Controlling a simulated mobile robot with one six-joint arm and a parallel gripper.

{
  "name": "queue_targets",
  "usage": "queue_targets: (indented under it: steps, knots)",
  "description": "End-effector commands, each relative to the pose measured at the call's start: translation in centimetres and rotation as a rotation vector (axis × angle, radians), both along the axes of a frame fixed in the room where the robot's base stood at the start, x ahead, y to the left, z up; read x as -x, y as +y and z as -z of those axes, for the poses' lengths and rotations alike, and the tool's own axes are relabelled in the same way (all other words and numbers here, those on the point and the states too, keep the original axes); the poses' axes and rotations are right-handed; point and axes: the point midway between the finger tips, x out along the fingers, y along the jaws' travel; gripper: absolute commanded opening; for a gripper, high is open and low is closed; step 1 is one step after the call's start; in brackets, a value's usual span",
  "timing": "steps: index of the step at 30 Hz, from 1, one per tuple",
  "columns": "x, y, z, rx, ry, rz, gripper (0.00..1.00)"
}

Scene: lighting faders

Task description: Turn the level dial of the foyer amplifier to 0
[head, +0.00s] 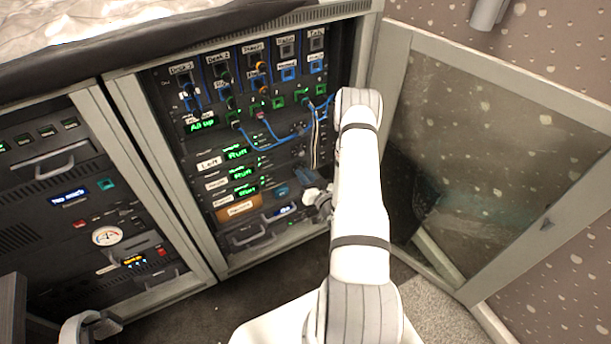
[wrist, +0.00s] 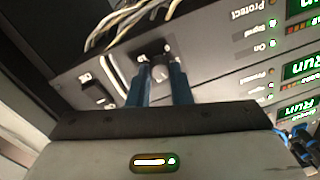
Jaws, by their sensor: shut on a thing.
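The amplifiers show in the head view as stacked dark units with green "Run" displays (head: 238,153). The top label reads "Left"; I cannot read the lower labels well enough to tell which is the foyer amplifier. In the wrist view, a small grey dial (wrist: 160,72) sits on a dark panel between the two blue fingers of my gripper (wrist: 162,70). The fingers are shut on it from both sides. The dial's pointer and scale are too small to read. In the head view my gripper (head: 319,203) is at the lower right of the rack, and the dial is hidden there.
Blue and white cables (head: 285,138) hang in front of the rack, left of my arm. Pale cables (wrist: 130,20) also lie near the dial in the wrist view. A black switch (wrist: 97,93) is beside the dial. The open glass door (head: 490,150) stands to the right.

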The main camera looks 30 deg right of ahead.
Motion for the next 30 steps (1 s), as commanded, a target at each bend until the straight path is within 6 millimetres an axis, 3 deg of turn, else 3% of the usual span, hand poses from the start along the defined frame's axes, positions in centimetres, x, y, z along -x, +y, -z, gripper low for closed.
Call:
queue_targets:
  steps: [14,30]
  knots:
    - [0.03,-0.03,0.05,0.049,-0.002,0.000,0.00]
    - [0.02,0.01,0.12,0.478,-0.019,0.002,0.00]
